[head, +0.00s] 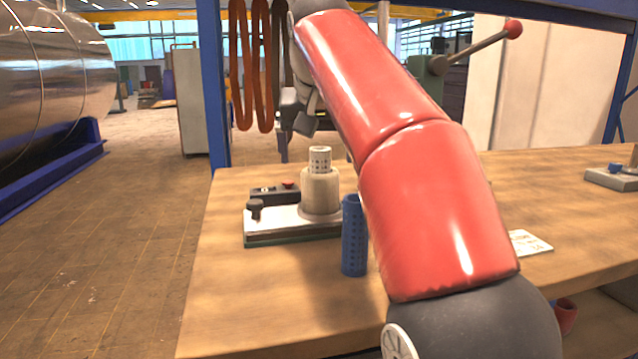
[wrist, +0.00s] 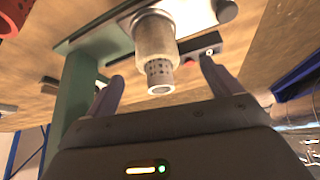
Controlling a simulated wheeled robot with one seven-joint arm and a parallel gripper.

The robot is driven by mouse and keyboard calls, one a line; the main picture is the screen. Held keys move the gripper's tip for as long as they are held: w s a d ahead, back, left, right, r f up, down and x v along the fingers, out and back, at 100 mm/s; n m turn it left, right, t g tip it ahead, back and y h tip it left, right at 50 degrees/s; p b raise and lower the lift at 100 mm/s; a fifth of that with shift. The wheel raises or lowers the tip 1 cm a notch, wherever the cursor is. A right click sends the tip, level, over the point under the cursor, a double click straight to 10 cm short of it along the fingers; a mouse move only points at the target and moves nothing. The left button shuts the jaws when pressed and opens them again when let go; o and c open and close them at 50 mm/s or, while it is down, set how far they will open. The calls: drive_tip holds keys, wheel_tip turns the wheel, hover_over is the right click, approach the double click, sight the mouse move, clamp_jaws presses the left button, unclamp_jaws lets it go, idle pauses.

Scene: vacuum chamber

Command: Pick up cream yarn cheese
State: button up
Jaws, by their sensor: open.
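The cream yarn cheese (head: 320,193) stands upright on a pale plate with a green edge (head: 290,223), in the middle of the head view. A perforated pale tube end sticks out of its top. The cheese also shows in the wrist view (wrist: 156,38), its tube end pointing toward the space between my fingers. My gripper (wrist: 161,74) is open, with one finger to each side of the tube end and nothing held. In the head view my arm reaches over the table, and the gripper end shows dark above and behind the cheese, partly hidden.
A blue perforated tube (head: 354,237) stands on the wooden table (head: 270,300) just right of the plate, close to my arm. The table's front left is clear.

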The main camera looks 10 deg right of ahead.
sight(321, 164)
drive_tip(key=x, duration=0.2)
drive_tip(key=shift+w+f+b, duration=0.2)
drive_tip(key=shift+f+b, duration=0.05)
drive_tip(key=shift+b, duration=0.15)
drive_tip(key=x, duration=0.3)
drive_tip(key=b+x, duration=0.1)
drive_tip(key=x, duration=0.1)
drive_tip(key=shift+w+d+r, duration=0.15)
drive_tip(key=shift+w+d, duration=0.2)
drive_tip(key=shift+d, duration=0.05)
drive_tip(key=c, duration=1.2)
